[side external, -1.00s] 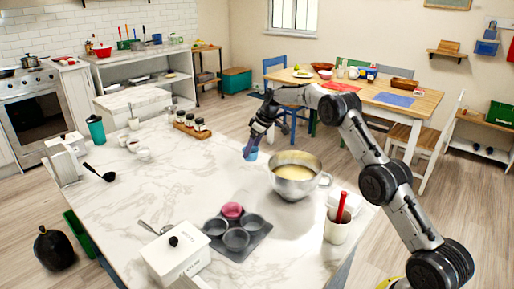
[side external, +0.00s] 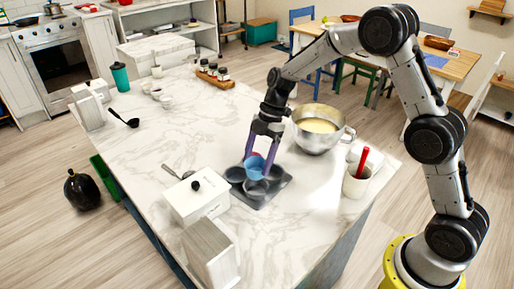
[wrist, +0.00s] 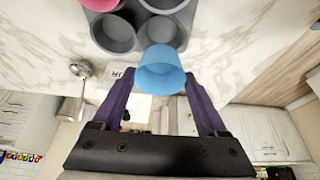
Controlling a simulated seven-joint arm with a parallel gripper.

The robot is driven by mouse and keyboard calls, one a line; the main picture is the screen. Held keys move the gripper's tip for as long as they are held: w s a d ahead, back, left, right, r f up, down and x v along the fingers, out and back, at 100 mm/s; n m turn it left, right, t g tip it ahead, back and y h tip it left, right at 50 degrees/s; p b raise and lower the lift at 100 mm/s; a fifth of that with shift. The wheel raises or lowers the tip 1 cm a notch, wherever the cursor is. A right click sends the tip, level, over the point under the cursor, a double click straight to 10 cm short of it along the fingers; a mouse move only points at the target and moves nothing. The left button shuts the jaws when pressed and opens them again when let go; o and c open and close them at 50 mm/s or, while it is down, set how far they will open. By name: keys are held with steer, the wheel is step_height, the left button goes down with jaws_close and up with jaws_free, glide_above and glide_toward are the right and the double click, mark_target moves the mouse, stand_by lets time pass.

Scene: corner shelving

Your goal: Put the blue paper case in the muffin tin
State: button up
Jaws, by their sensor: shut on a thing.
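My gripper (side external: 264,146) is shut on the blue paper case (side external: 255,163), which sits between the purple fingertips. The case also shows in the wrist view (wrist: 160,74), upright with its wide mouth up. The dark grey muffin tin (side external: 286,180) lies on the marble counter, and the case appears over it in the side view; its exact height is unclear. In the wrist view the tin (wrist: 138,38) is at the top, with the case overlapping its near edge. A pink case (wrist: 100,4) sits in one cup; the other visible cups look empty.
A metal bowl of batter (side external: 315,142) stands right behind the tin. A white lidded box (side external: 198,205) and a spoon (side external: 178,173) are to its left. A white cup with a red handle in it (side external: 356,184) is to the right. The counter's left middle is clear.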

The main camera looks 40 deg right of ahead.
stand_by(0.4)
steer(key=shift+f, duration=3.4)
steer(key=shift+f, duration=0.2)
